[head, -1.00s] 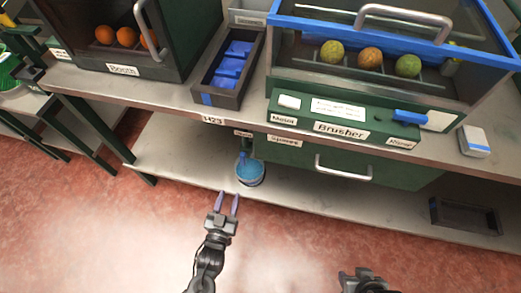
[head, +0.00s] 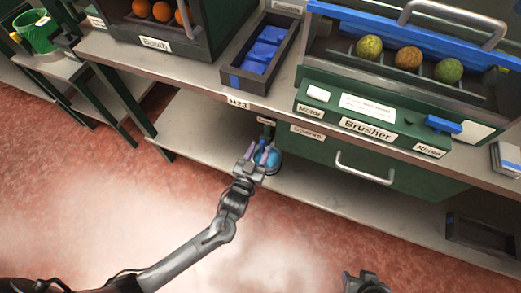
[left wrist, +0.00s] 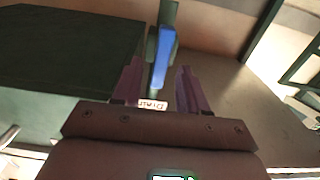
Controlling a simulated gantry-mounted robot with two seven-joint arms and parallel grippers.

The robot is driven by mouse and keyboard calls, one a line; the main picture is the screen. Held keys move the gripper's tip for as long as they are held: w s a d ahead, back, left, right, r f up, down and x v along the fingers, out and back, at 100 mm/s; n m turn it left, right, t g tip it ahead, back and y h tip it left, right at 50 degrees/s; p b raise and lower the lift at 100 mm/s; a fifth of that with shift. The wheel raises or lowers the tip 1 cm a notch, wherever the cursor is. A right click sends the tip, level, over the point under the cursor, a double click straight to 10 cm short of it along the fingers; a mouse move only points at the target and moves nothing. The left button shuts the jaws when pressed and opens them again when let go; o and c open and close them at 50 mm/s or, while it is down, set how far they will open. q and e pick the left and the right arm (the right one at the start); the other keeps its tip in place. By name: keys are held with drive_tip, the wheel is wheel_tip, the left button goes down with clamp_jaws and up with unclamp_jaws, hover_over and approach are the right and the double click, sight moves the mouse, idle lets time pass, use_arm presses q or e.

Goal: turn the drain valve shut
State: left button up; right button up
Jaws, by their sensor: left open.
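The drain valve shows in the left wrist view as a blue lever handle (left wrist: 164,45) on a dark green pipe, with a small upside-down label (left wrist: 152,105) near it. My left gripper (left wrist: 158,72) is open, with its two purple fingers on either side of the handle's line. I cannot tell whether they touch it. In the head view my left gripper (head: 263,154) is under the bench at the brusher's left end, partly covering the valve and a round blue container (head: 273,158). My right gripper (head: 366,283) shows only partly at the bottom edge.
The worktop (head: 190,80) overhangs the valve. The green spares drawer (head: 330,150) is to the right of it, with a metal handle. A dark tray (head: 480,235) sits on the lower shelf (head: 345,205) at right. The floor in front is clear.

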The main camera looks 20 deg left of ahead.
use_arm(q)
drive_tip(key=shift+w, duration=0.65)
clamp_jaws()
